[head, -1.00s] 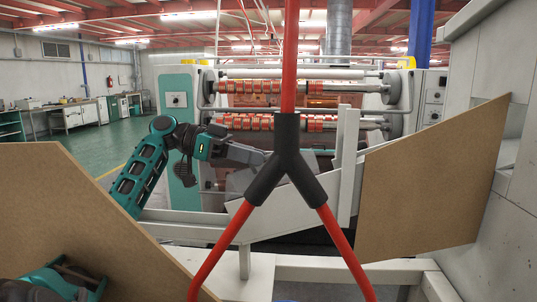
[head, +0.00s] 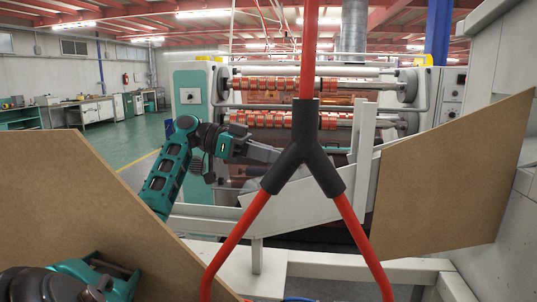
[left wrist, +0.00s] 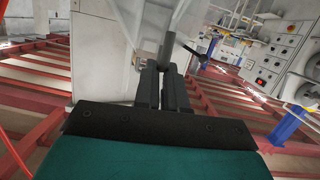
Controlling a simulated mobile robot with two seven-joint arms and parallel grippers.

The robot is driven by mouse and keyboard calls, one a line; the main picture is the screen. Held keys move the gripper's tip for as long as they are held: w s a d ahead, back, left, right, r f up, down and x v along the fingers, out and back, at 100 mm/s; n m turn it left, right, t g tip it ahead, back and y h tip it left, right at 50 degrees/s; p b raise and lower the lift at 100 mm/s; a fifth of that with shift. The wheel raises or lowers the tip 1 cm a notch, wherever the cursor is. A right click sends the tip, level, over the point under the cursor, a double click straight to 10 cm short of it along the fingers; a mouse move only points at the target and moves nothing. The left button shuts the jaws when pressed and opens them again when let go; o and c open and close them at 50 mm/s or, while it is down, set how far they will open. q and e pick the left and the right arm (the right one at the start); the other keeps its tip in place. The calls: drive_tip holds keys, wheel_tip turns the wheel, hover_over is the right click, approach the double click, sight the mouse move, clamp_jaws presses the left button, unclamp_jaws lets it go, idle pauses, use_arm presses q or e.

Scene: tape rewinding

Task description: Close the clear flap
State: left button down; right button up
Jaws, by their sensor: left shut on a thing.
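My left gripper (head: 268,154) reaches in from the left to the front of the rewinding machine. Its dark fingers point right, and the tips are partly hidden by the black Y-joint of the red cable. In the left wrist view the fingers (left wrist: 163,88) are shut on a small dark grip at the lower edge of a pale, see-through panel, which looks like the clear flap (left wrist: 150,20). In the head view the flap is hard to make out against the machine. My right gripper is not in view.
A red cable with a black Y-joint (head: 300,145) hangs across the middle of the head view. Brown boards stand at the left (head: 80,205) and right (head: 440,185). A pale frame (head: 350,268) runs across the front. Red tape rolls (head: 270,121) sit on the machine's shafts.

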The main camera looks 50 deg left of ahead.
use_arm(q)
drive_tip(key=shift+w+a+f, duration=0.1)
drive_tip(key=shift+w+f, duration=0.1)
drive_tip(key=shift+f, duration=0.15)
drive_tip(key=c, duration=1.2)
unclamp_jaws()
drive_tip(key=shift+w+f, duration=0.1)
drive_tip(key=shift+w, duration=0.15)
drive_tip(key=shift+s+a, duration=0.1)
drive_tip(key=b+v, duration=0.1)
drive_tip(key=v, duration=1.1)
drive_tip(key=shift+s+a, duration=0.25)
drive_tip(key=shift+s, duration=0.05)
drive_tip(key=shift+d, duration=0.1)
